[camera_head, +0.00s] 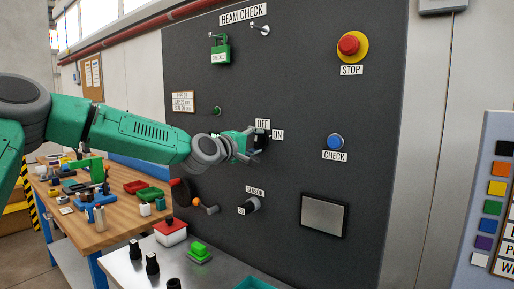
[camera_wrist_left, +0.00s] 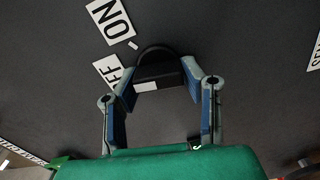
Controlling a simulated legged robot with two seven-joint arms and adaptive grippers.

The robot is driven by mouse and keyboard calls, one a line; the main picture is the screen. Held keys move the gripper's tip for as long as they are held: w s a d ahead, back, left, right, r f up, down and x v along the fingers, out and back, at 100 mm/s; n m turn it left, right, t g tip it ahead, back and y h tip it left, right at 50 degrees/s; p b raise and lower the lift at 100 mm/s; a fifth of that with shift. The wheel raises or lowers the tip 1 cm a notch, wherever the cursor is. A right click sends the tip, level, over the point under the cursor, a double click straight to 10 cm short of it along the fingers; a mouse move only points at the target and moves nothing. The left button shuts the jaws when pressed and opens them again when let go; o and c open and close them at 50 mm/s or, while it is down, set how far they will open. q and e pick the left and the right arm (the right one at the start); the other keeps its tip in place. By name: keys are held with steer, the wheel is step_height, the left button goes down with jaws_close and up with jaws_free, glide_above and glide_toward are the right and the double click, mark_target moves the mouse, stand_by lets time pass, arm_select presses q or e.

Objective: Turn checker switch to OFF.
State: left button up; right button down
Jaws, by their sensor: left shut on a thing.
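The checker switch is a black knob (camera_head: 263,143) on the dark panel. The OFF label (camera_head: 262,123) is above it and the ON label (camera_head: 277,134) is to its upper right. My left gripper (camera_head: 254,144) is at the knob and partly hides it. In the left wrist view, the gripper's fingers (camera_wrist_left: 158,88) are shut on the black knob (camera_wrist_left: 157,70), one on each side of its bar. A small white mark shows on the bar. The ON label (camera_wrist_left: 110,19) and OFF label (camera_wrist_left: 108,70) show there too. I cannot tell exactly where the knob points. My right gripper is out of view.
The panel also bears a red STOP button (camera_head: 349,44), a blue CHECK button (camera_head: 335,142), a lower black knob (camera_head: 252,204) and a green padlock (camera_head: 220,50). A grey bench (camera_head: 220,264) stands below, with a wooden table (camera_head: 108,227) at left.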

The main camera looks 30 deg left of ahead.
arm_select(q)
steer(key=shift+a+n+b, duration=0.15)
steer(key=shift+n+b, duration=0.3)
steer(key=shift+n, duration=0.35)
steer(key=o, duration=0.9)
steer(key=shift+f, duration=0.1)
steer(key=shift+o, duration=1.3)
steer(key=shift+w, duration=0.1)
steer(key=shift+a+f, duration=0.15)
